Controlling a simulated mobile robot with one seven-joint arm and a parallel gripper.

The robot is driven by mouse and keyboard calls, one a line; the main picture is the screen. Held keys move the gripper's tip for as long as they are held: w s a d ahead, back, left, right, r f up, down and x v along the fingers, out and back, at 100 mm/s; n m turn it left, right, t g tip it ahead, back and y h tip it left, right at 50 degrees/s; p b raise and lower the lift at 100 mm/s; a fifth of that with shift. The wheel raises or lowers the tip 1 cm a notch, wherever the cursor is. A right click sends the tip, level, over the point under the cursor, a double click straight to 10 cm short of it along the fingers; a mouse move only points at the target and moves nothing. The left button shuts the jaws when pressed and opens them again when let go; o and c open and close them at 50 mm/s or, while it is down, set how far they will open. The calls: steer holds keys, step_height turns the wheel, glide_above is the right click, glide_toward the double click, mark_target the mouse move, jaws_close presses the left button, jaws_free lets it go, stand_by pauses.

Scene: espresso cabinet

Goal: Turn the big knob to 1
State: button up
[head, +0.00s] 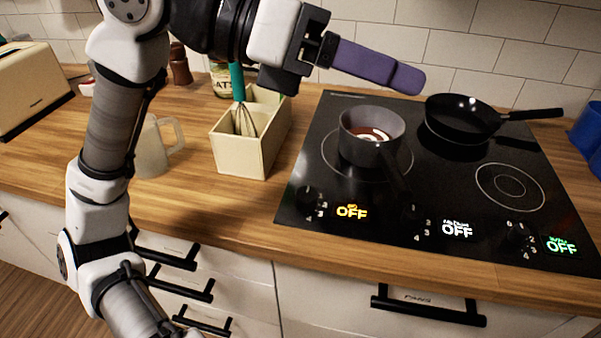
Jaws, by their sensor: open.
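The black cooktop (455,190) has three dark knobs along its front edge: left knob (310,200), middle knob (411,214) and right knob (516,236). Each has small white numbers around it and a lit OFF display: yellow (351,212), white (457,229), green (561,245). The small words above OFF are hard to read; the middle one looks like "Medium", so I cannot tell for sure which knob is the big one. My gripper (405,78), with purple fingers, is open, high above the cooktop's back left and apart from every knob.
A grey pot (350,128) with brown and white contents stands on the left burner, its handle pointing toward the middle knob. A black pan (465,118) sits behind. A cream utensil box (236,150) and a frosted jug (150,155) stand left. The cooktop's front edge is clear.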

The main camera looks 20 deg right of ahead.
steer(key=w+d+f+n+t+y, duration=0.2)
steer(key=w+d+f+t+y, duration=0.15)
steer(key=w+f+y, duration=0.4)
steer(key=n+t+y, duration=0.3)
steer(key=y, duration=0.2)
glide_toward(307, 194)
step_height(307, 194, down, 10)
steer(key=shift+s+d+r+p, duration=0.1)
steer(key=shift+d+r+p, duration=0.1)
steer(key=shift+p, duration=0.55)
steer(key=c, duration=1)
